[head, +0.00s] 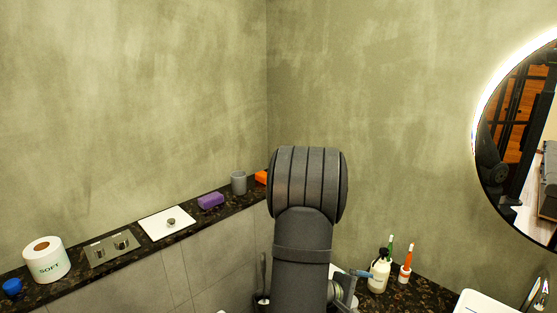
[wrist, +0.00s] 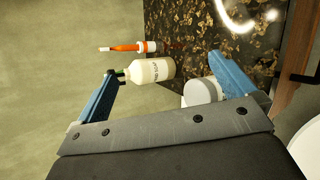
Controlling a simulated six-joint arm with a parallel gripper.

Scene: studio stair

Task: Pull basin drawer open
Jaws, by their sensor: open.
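No basin drawer can be made out for certain in either view. In the head view a white basin (head: 485,304) shows only its corner at the bottom right, and nothing below it is visible. In the wrist view a brown wooden panel (wrist: 302,45) with a dark edge stands at the right; I cannot tell if it is the drawer front. My gripper (wrist: 161,64) is open, with its two blue fingers wide apart and nothing held between them. In the head view my arm hides most of it.
A cream bottle (wrist: 152,70) and an orange-and-white tube (wrist: 130,47) show beyond the fingers, by a dark speckled counter (wrist: 186,22). A white cylinder (wrist: 200,91) shows behind the right finger. The wall ledge holds a paper roll (head: 46,260), purple block (head: 210,201) and grey cup (head: 239,183).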

